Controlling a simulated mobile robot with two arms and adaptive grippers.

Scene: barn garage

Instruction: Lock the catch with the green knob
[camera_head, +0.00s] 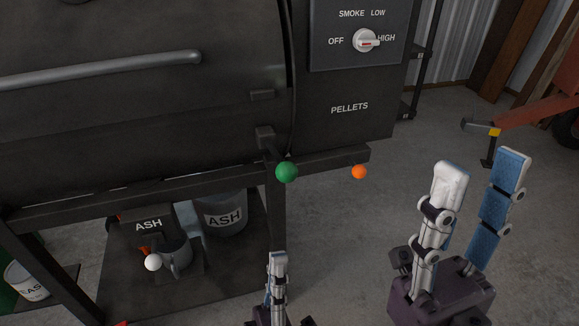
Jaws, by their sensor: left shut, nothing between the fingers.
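The green knob (287,171) sits at the end of a short dark lever on the catch (266,138), at the front lower right corner of the black smoker's barrel (140,110). The lever slants down and to the right from its mount. My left gripper (278,262) is below the knob, near the bottom edge, pointing up, shut and empty, apart from the knob. My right gripper (478,180) is further right, its white finger and blue-padded finger spread wide with nothing between them.
An orange knob (359,171) is on the smoker's front rail, right of the green knob. A pellet box with a dial (366,41) is above. Ash buckets (221,213) and a white knob (153,262) are below left. Concrete floor (350,235) is clear between the grippers.

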